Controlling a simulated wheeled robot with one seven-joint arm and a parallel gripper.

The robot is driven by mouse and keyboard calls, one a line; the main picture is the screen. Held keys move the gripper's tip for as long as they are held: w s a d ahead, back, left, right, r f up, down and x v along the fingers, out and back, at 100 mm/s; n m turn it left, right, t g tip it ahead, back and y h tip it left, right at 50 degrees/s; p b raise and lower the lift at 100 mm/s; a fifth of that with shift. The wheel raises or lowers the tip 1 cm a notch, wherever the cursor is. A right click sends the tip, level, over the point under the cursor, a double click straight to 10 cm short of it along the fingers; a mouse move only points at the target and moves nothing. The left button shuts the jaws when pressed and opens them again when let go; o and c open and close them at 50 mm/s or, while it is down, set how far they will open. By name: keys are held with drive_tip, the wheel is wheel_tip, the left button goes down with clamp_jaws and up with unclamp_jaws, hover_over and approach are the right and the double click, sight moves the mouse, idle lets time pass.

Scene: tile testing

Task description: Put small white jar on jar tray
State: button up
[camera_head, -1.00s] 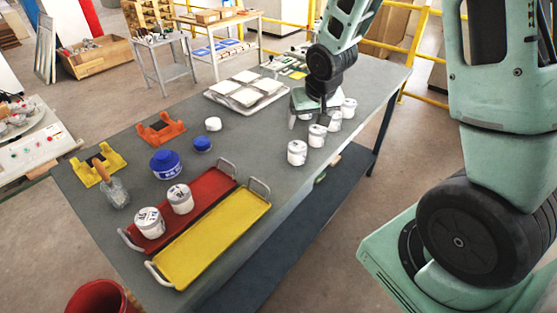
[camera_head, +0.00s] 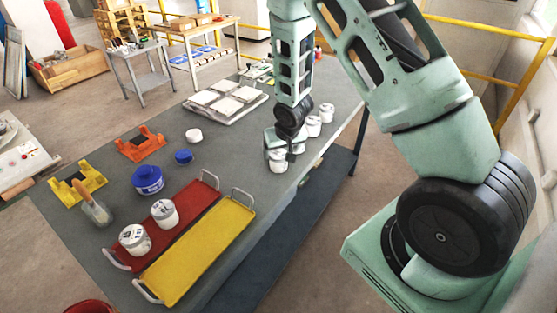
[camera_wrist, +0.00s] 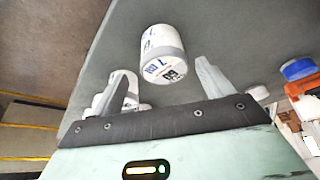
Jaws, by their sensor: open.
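Several small white jars stand in a row along the table's right edge; the nearest white jar (camera_head: 277,160) is just under my gripper (camera_head: 285,149). In the wrist view that jar (camera_wrist: 163,48) lies ahead of the gap between my open, empty fingers, apart from them. Another white jar (camera_wrist: 132,92) shows partly behind the left finger. The red tray (camera_head: 187,202) holds two white jars (camera_head: 135,240) at its near end. The yellow tray (camera_head: 205,250) beside it is empty. Which one is the jar tray is not marked.
Orange (camera_head: 140,145) and yellow (camera_head: 78,184) holders stand farther left. A white tray of tiles (camera_head: 226,100) is at the back.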

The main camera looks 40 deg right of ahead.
sight(279, 154)
drive_tip(key=shift+a+p+x, duration=0.15)
drive_tip(key=shift+p+x, duration=0.3)
drive_tip(key=shift+x, duration=0.8)
drive_tip(key=shift+a+p+x, duration=0.15)
drive_tip(key=shift+p+x, duration=0.3)
drive_tip(key=shift+x, duration=0.75)
drive_tip(key=shift+c, duration=0.3)
drive_tip(key=c, duration=1.2)
